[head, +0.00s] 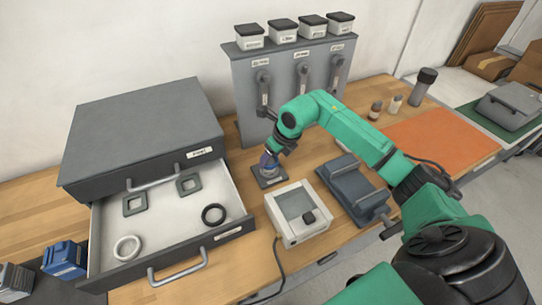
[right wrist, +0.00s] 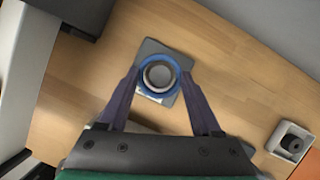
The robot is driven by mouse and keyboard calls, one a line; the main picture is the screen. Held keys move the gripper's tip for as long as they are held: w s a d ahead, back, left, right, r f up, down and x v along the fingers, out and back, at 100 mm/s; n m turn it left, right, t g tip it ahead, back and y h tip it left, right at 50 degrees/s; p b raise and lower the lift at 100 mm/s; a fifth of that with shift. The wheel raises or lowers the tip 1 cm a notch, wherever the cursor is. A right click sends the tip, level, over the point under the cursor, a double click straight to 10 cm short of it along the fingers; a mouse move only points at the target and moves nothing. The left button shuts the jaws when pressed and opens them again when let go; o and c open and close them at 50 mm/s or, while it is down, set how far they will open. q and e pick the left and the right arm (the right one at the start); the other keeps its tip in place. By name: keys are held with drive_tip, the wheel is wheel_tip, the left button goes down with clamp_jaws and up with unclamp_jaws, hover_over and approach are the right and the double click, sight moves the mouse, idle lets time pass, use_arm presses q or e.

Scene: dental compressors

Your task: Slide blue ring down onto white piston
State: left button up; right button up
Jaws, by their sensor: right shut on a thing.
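My right gripper (head: 270,157) is shut on the blue ring (head: 266,161), above a small dark grey base plate (head: 270,183) on the wooden bench. In the right wrist view, the blue ring (right wrist: 160,57) sits between the two fingertips of my right gripper (right wrist: 159,75). The white piston (right wrist: 159,76) shows through the ring's opening, roughly centred, over the plate (right wrist: 150,46). I cannot tell how far down the piston the ring is. In the head view, the gripper and ring mostly hide the piston. My left gripper is not in view.
A grey drawer unit (head: 140,125) stands left, its drawer open with a white ring (head: 116,250), a black ring (head: 204,217) and two square gaskets. A white device (head: 285,232) and a grey cradle (head: 350,187) are close by. A grey cabinet (head: 245,95) stands behind.

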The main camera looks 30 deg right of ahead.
sight(271, 163)
drive_tip(key=shift+f+b, duration=1.65)
drive_tip(key=shift+f, duration=0.1)
idle(0.8)
drive_tip(key=o, duration=1.3)
drive_tip(key=shift+c, duration=0.2)
drive_tip(key=shift+r, duration=0.15)
drive_tip(key=shift+r+p, duration=3.15)
drive_tip(key=shift+r, duration=1.35)
